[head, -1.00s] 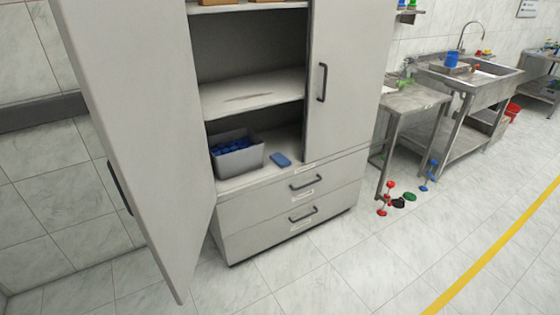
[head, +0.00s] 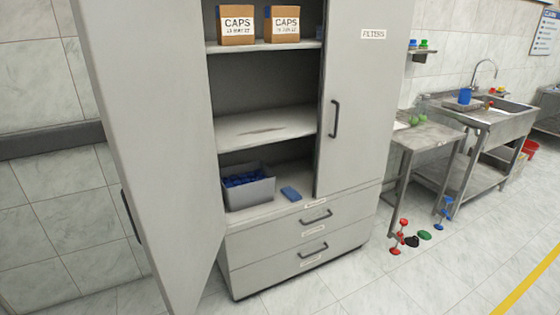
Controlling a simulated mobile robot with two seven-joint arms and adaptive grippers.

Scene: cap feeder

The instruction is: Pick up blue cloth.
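A small flat blue cloth (head: 291,193) lies on the bottom shelf of the open grey cabinet, near its front edge. It is just right of a grey bin (head: 262,194) that holds several blue items (head: 240,180). These items look like the same kind of blue cloth, but they are too small to tell for sure. Neither of my grippers shows in the head view.
The cabinet's left door (head: 150,150) stands open toward me; its right door (head: 362,110) is shut. Two CAPS boxes (head: 236,25) stand on the upper shelf. A steel table (head: 430,138) and a sink (head: 500,118) are at the right.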

